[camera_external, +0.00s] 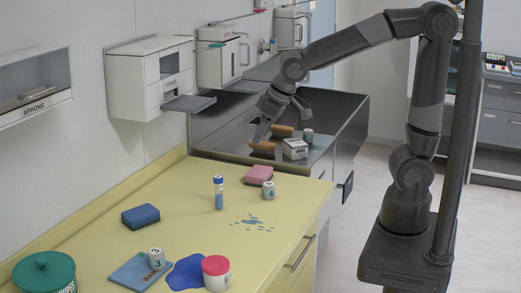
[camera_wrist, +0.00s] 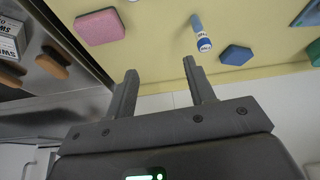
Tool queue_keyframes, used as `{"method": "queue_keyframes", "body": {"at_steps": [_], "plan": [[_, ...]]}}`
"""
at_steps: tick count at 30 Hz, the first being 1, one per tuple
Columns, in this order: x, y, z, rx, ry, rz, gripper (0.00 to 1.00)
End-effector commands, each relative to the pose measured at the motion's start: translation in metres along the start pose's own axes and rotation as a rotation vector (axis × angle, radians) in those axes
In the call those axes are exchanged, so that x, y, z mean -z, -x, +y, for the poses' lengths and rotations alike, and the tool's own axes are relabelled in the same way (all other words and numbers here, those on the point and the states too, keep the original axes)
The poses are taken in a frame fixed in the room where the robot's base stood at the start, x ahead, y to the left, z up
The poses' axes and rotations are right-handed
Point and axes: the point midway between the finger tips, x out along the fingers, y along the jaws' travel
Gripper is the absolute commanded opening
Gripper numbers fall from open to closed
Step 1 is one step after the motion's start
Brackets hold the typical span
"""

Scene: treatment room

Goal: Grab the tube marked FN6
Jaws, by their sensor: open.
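A tube (camera_external: 218,192) with a blue cap stands upright on the yellow counter (camera_external: 190,230), near its middle. The tube also shows in the wrist view (camera_wrist: 200,33), ahead of my fingers and beyond the right one; its label is too small to read surely. My gripper (camera_external: 262,134) is over the dark sink, behind the counter and apart from the tube. In the wrist view my gripper (camera_wrist: 160,78) has its two fingers spread with nothing between them.
A pink sponge (camera_external: 257,174) and a small pot marked 4 (camera_external: 268,190) stand right of the tube. The sink (camera_external: 345,125) holds brushes and a box (camera_external: 295,149).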

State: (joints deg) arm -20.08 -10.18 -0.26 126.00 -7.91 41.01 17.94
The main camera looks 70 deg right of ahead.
Motion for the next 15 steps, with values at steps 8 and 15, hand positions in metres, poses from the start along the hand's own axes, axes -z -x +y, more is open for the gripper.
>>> {"method": "queue_keyframes", "body": {"at_steps": [8,15], "plan": [[0.029,-0.057,-0.069,0.019,0.052,-0.023,0.49],[0.034,-0.078,-0.087,0.024,0.062,-0.027,0.49]]}}
